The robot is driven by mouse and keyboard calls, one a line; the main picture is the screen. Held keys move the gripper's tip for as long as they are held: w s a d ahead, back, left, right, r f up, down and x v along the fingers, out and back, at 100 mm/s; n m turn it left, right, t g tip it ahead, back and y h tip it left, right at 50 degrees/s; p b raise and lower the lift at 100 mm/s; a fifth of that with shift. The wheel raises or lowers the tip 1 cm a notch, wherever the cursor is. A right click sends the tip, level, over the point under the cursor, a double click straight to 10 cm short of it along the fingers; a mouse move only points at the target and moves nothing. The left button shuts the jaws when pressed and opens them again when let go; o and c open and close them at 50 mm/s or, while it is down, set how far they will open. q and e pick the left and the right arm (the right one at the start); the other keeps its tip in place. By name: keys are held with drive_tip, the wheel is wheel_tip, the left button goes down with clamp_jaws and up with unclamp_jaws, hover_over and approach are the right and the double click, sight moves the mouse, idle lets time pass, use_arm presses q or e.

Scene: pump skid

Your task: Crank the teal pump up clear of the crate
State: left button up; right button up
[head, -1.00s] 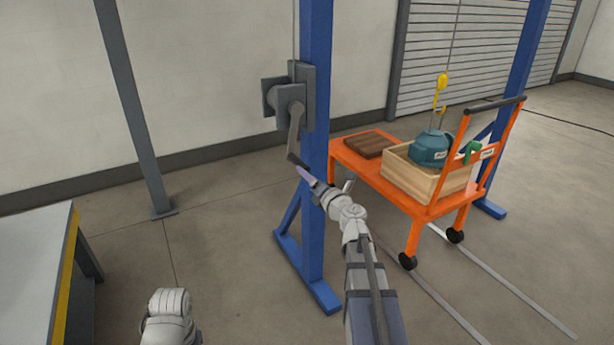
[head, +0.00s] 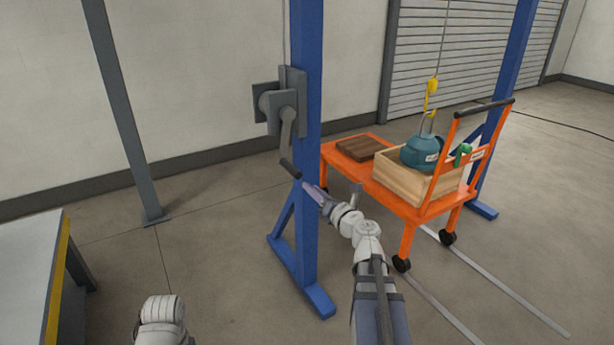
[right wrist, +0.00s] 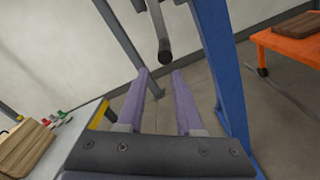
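The teal pump (head: 420,152) hangs on a yellow hook block (head: 431,92) in the head view. Its lower part is hidden behind the wall of the wooden crate (head: 403,184). The grey crank winch (head: 292,100) is on the blue post. Its crank arm points down and ends in a dark handle (head: 290,168). My right gripper (head: 309,187) is just below and right of the handle, apart from it. In the right wrist view my right gripper (right wrist: 161,73) is open and empty, with the crank handle (right wrist: 164,50) beyond its fingertips. My left gripper is out of view.
The crate stands on an orange cart (head: 432,207) beside a dark wooden board (head: 361,148). The blue post (head: 306,230) stands close to my right forearm. A workbench (head: 30,260) is at the left. The floor between bench and post is clear.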

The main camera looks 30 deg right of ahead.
drive_tip(key=d+n, duration=0.1)
drive_tip(key=n, duration=0.2)
drive_tip(key=w+d+r+n+p, duration=0.1)
drive_tip(key=n, duration=0.3)
drive_tip(key=w+d+r+n+y+p, duration=0.1)
drive_tip(key=n, duration=0.3)
drive_tip(key=shift+d+g, duration=0.25)
drive_tip(key=shift+g, duration=0.05)
clamp_jaws()
drive_tip(key=d+n+y+p, duration=0.1)
drive_tip(key=d+n, duration=0.2)
drive_tip(key=n, duration=0.7)
drive_tip(key=w+d+r+n+g+y+p, duration=0.1)
drive_tip(key=d+n+p, duration=0.1)
drive_tip(key=n, duration=0.8)
drive_tip(key=shift+d+r+n, duration=0.3)
drive_tip(key=shift+d, duration=0.15)
